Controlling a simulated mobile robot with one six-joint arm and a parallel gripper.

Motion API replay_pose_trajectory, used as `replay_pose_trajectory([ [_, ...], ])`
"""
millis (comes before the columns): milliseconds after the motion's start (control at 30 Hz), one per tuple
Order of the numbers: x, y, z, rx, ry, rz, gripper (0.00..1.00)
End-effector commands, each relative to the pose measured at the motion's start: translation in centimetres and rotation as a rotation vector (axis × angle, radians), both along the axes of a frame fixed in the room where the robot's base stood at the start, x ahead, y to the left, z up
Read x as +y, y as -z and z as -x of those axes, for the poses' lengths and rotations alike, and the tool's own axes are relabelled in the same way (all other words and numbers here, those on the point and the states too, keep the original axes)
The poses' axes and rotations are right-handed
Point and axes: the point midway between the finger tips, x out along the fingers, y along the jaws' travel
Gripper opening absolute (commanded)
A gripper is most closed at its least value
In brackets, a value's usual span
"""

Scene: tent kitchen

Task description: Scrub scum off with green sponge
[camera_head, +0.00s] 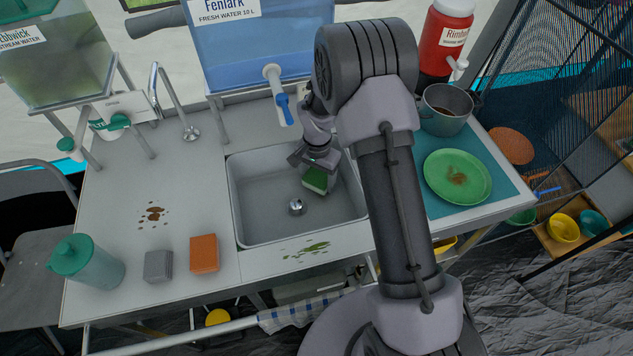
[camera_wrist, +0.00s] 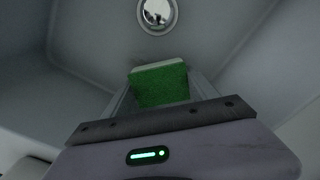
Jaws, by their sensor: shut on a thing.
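My gripper (camera_head: 318,165) is shut on the green sponge (camera_head: 315,180), which has a pale layer on one side. I hold it over or inside the grey sink basin (camera_head: 262,182), right of the drain; whether it touches the basin cannot be told. In the wrist view the green sponge (camera_wrist: 160,87) sits between the fingers, with the drain (camera_wrist: 157,14) beyond it. A green smear of scum (camera_head: 307,250) lies on the counter's front edge, before the sink. A brown spotted stain (camera_head: 153,214) lies on the counter left of the sink.
An orange sponge (camera_head: 204,253), a grey sponge (camera_head: 158,265) and a teal-lidded jug (camera_head: 88,262) stand at the front left. A green plate with a brown stain (camera_head: 457,177) and a grey pot (camera_head: 445,110) are on the right. The blue water tank's tap (camera_head: 280,95) hangs above the sink.

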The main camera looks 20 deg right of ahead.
Motion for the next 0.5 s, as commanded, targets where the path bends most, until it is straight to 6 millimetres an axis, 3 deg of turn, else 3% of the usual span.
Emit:
replay_pose_trajectory([
  [500, -0.6, -5.0, -0.2, 0.001, -0.003, 0.000, 0.29],
])
